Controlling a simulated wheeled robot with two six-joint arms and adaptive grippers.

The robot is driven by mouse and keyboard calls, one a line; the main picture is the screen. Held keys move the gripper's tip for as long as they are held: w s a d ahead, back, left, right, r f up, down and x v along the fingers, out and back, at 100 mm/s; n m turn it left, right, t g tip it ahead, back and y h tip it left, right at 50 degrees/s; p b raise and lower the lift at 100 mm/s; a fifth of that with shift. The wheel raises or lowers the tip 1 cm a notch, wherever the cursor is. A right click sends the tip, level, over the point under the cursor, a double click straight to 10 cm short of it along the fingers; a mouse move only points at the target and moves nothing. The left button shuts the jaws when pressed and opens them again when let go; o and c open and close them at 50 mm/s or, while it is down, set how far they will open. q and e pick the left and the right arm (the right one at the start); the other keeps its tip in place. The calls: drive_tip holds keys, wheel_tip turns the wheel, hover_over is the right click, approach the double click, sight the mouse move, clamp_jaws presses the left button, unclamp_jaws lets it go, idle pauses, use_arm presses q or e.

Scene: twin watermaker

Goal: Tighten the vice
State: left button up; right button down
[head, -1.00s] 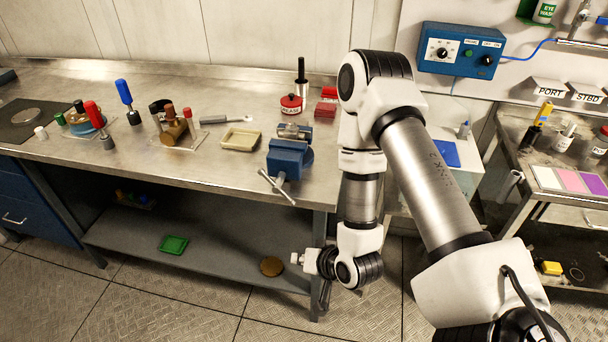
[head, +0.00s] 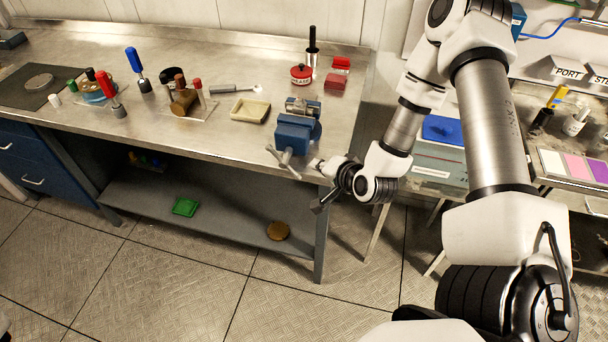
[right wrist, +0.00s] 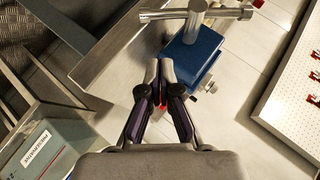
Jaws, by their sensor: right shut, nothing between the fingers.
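The blue vice (head: 296,133) is mounted at the front edge of the steel workbench, near its right end. Its silver T-shaped handle (head: 284,160) sticks out over the front edge, with the bar tilted. In the right wrist view the vice body (right wrist: 197,60) and handle bar (right wrist: 158,15) are just beyond the fingertips. My right gripper (head: 320,204) is beside the bench's right front corner, lower than and to the right of the handle. In the wrist view its fingers (right wrist: 160,64) are shut and empty, apart from the vice.
The workbench (head: 225,145) carries a beige tray (head: 250,111), a red can (head: 301,75), red blocks (head: 335,81) and several tools left of the vice. A box with a blue top (head: 442,130) stands right of the bench. Floor in front is clear.

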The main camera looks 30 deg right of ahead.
sight(297, 173)
drive_tip(key=w+a+f, duration=0.2)
drive_tip(key=f, duration=0.1)
drive_tip(key=shift+w+a+p, duration=0.35)
drive_tip(key=shift+w+a, duration=0.05)
drive_tip(key=f+t+b, duration=0.1)
drive_tip(key=b, duration=0.3)
drive_tip(key=shift+f+m+b, duration=0.3)
drive_tip(key=shift+f+b, duration=0.05)
drive_tip(key=shift+w+a+y+b, duration=0.1)
drive_tip(key=shift+y+b, duration=0.2)
drive_tip(key=shift+b, duration=0.05)
drive_tip(key=shift+r, duration=0.25)
